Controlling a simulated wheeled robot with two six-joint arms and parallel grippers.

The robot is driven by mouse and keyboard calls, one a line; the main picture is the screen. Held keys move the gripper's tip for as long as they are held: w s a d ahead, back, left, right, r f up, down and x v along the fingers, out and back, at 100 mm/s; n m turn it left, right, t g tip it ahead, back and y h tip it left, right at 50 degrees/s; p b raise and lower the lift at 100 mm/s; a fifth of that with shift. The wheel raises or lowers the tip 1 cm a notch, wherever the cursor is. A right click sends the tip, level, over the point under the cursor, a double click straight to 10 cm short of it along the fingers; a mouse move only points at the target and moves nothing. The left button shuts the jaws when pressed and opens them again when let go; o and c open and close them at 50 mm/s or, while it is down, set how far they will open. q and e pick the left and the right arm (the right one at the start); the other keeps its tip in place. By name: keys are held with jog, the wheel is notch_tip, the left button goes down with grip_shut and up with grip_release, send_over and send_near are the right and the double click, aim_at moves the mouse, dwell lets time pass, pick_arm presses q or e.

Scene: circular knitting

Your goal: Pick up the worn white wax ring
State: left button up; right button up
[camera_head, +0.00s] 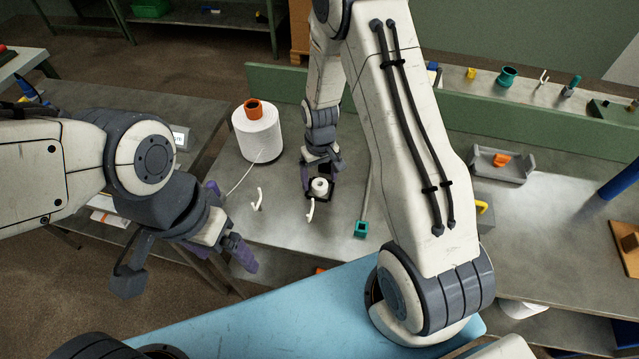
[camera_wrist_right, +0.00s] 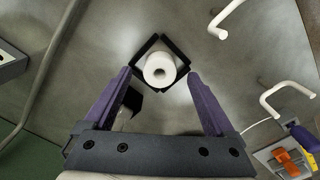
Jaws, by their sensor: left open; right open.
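The worn white wax ring (camera_wrist_right: 159,69) is a small white ring with a hole, standing inside a black square holder (camera_wrist_right: 140,47) on the grey metal table. In the head view the ring (camera_head: 320,186) shows below my right gripper (camera_head: 319,178). In the right wrist view my right gripper (camera_wrist_right: 160,90) is open, with its purple fingers on either side of the ring's near side and nothing between them that I can see held. My left gripper (camera_head: 233,222) is open and empty, left of the ring, over the table's left edge.
White hooks (camera_head: 257,200) stand near the ring, one close beside the holder. A large white yarn cone (camera_head: 258,132) stands behind on the left. A teal-ended rod (camera_head: 361,229) lies to the right. A grey tray (camera_head: 502,167) sits further right.

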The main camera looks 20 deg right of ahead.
jog(key=shift+f, duration=0.8)
grip_shut()
jog(key=shift+r, duration=0.1)
